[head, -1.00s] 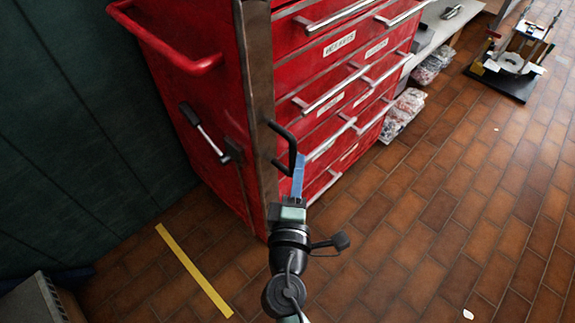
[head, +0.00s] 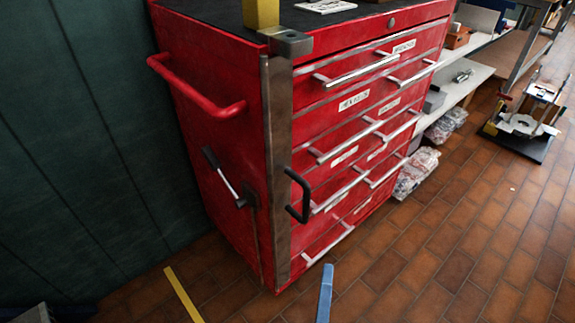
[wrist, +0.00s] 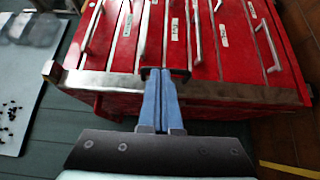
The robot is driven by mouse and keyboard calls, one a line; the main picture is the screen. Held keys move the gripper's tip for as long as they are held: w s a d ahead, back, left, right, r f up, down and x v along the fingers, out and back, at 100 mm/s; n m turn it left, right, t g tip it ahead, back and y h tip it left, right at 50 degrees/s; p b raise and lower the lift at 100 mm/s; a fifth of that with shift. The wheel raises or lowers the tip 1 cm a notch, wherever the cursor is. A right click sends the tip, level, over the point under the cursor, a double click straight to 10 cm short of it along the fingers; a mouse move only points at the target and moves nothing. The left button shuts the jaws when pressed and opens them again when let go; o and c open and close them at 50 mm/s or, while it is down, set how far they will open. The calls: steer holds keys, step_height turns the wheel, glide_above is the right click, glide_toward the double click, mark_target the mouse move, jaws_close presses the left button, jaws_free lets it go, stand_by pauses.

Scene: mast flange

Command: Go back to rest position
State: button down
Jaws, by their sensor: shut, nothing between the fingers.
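My gripper (head: 325,270) shows in the head view only as blue fingers at the bottom edge, below and right of the cabinet's black handle. In the wrist view the two blue fingers (wrist: 158,75) lie pressed together, shut and empty, pointing toward the red tool cabinet (wrist: 110,102). In the head view the cabinet (head: 215,140) stands upright with its drawers closed. Its black corner handle (head: 298,195) is on the metal post. In the wrist view a dark handle shows around the fingertips, but I cannot tell whether they touch.
A red side bar (head: 200,95) and a black-ended lever (head: 222,178) stick out from the cabinet's left side. A shelf (head: 465,80) with bagged parts and a floor-standing fixture (head: 525,120) are at right. The tiled floor (head: 440,255) in front is clear. A yellow strip (head: 182,295) lies at lower left.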

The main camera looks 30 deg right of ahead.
steer(key=w+a+r+m+t+y, duration=0.1)
steer(key=w+a+r+m+t, duration=0.2)
steer(key=r, duration=0.8)
steer(key=w+a+r+m+t+y, duration=0.15)
steer(key=w+a+r+m, duration=0.3)
steer(key=r, duration=0.65)
steer(key=w+a+r+m+t+y, duration=0.1)
steer(key=w+a+r+m+t, duration=0.3)
steer(key=r, duration=0.6)
steer(key=s+a+r+n+t+y+p, duration=0.1)
steer(key=s+a+r+t+y, duration=0.2)
steer(key=r, duration=0.7)
steer(key=s+a+r+t+y+p, duration=0.15)
steer(key=s+a+r+y, duration=0.3)
steer(key=r, duration=0.55)
step_height(320, 180, up, 33)
steer(key=w+p, duration=0.1)
steer(key=p, duration=3.1)
steer(key=shift+f, duration=0.1)
